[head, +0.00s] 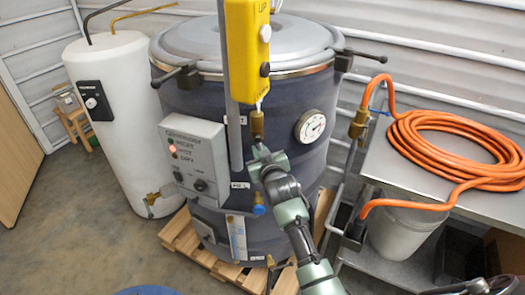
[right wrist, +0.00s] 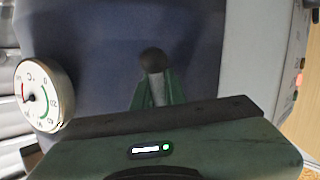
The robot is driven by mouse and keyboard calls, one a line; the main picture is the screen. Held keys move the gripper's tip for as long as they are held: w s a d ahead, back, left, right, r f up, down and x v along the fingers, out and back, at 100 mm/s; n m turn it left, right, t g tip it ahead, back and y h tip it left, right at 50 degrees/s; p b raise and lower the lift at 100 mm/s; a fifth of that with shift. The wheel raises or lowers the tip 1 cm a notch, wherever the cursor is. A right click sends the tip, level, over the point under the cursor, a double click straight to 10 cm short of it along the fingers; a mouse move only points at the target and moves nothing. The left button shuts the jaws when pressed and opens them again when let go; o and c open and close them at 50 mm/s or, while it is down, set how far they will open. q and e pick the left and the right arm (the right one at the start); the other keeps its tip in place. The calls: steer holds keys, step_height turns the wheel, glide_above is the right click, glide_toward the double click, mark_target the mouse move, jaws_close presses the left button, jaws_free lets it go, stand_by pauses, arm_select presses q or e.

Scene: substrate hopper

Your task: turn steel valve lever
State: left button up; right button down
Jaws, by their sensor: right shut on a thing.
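A dark round end (right wrist: 153,60) shows just beyond the fingertips. Most of the lever is hidden by the gripper, so its angle cannot be told. My left gripper is not in view.
A yellow pendant (head: 248,45) and a grey vertical pole (head: 230,110) stand close above and left of the gripper. A control box (head: 187,155) is left, a dial gauge (head: 311,126) right. A blue-handled valve (head: 258,205) is below. An orange hose (head: 440,140) lies on the right bench.

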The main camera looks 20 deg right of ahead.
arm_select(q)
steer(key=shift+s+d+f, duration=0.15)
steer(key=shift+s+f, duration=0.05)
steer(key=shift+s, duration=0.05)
arm_select(e)
steer(key=shift+w+a+r+m, duration=0.15)
steer(key=shift+w+a+m, duration=0.1)
steer(key=shift+a+m, duration=0.45)
steer(key=shift+m+t, duration=0.3)
steer(key=c, duration=1.5)
jaws_free()
steer(key=shift+o, duration=0.2)
arm_select(q)
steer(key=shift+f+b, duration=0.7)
steer(key=shift+b, duration=0.1)
arm_select(e)
steer(key=d+v, duration=0.1)
steer(key=v, duration=0.6)
steer(key=shift+s+a, duration=0.35)
steer(key=shift+a, duration=0.1)
